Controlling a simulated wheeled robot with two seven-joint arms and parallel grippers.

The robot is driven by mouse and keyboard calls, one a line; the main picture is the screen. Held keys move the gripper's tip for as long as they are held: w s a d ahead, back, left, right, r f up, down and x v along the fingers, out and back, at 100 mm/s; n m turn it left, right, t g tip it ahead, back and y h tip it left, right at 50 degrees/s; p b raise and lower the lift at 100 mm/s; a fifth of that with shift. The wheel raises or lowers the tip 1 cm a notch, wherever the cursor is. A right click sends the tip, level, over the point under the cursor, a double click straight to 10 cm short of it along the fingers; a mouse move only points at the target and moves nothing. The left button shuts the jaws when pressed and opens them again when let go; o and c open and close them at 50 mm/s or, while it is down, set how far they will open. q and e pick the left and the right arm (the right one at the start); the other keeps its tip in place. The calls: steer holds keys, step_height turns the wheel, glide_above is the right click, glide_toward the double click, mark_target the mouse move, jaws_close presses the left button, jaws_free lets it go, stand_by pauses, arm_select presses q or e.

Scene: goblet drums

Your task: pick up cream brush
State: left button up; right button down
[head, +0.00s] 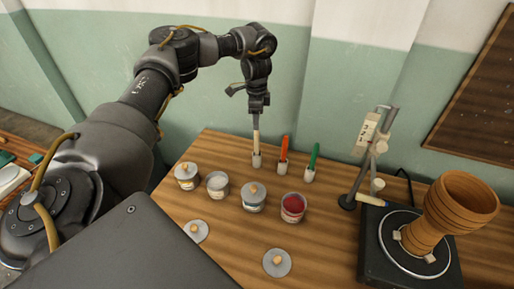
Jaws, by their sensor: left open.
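The cream brush (256,141) stands upright in a small grey holder (257,162) at the back edge of the wooden table. My left gripper (256,113) is pointed down directly above it, with its fingers at the brush's upper end. The gripper is open; whether the brush top lies between the fingers is hard to tell at this size. An orange brush (284,146) and a green brush (313,155) stand in similar holders to the right. My right gripper is not in view.
Several paint cans stand in front of the brushes, including one with red paint (293,207). Loose lids (277,262) lie nearer. A metal stand (370,150) and a turntable (388,237) with a brown goblet drum (440,215) are at the right. A wall stands behind.

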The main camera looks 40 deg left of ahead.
mark_target(257, 147)
arm_select(q)
steer(key=shift+w+f, duration=0.1)
steer(key=shift+f, duration=0.25)
steer(key=shift+d, duration=0.25)
steer(key=shift+f, duration=0.4)
step_height(257, 147, down, 4)
steer(key=shift+a+r+p, duration=0.15)
steer(key=shift+p, duration=0.45)
steer(key=shift+f, duration=0.25)
jaws_close()
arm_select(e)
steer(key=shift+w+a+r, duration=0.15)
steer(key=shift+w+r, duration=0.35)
